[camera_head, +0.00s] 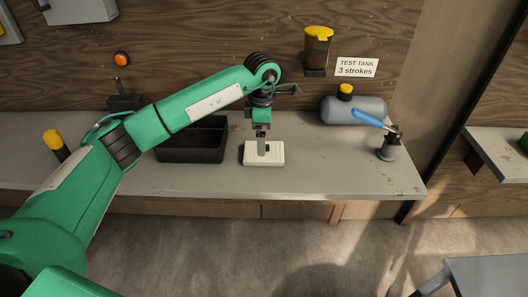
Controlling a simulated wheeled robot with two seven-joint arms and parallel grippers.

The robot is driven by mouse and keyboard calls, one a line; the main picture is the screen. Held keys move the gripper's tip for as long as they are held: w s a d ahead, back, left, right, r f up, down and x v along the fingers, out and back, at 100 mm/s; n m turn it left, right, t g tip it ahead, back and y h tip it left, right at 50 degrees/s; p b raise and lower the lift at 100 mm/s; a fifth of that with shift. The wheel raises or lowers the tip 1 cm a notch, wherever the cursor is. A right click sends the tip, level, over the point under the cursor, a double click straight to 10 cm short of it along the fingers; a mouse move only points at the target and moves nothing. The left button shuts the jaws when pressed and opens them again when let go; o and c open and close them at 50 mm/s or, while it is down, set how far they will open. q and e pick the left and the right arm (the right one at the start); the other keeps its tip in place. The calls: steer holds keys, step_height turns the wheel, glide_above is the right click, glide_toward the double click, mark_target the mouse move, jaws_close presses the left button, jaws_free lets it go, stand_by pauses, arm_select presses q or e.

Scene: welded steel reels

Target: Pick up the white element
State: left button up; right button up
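The white element (264,159) is a flat ribbed white block with a dark spot at its top middle. It lies on the grey bench (330,178), just right of the black bin. My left gripper (262,150) points straight down over the middle of the element, its tip at or very close to the top. I cannot tell whether it touches the block or how far its fingers are apart. My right gripper is not in view.
The black bin (163,153) stands left, partly behind my arm. A grey tank (362,112) and a blue-handled pump (388,148) stand right. A yellow-lidded container (318,46) hangs on the wall. The bench front right of the element is clear.

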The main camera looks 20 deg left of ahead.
arm_select(q)
steer(key=f, duration=0.2)
steer(key=f+p, duration=0.1)
steer(key=f, duration=0.1)
steer(key=shift+s+d, duration=0.2)
steer(key=shift+d, duration=0.15)
steer(key=shift+f, duration=0.6)
steer(key=c, duration=0.9)
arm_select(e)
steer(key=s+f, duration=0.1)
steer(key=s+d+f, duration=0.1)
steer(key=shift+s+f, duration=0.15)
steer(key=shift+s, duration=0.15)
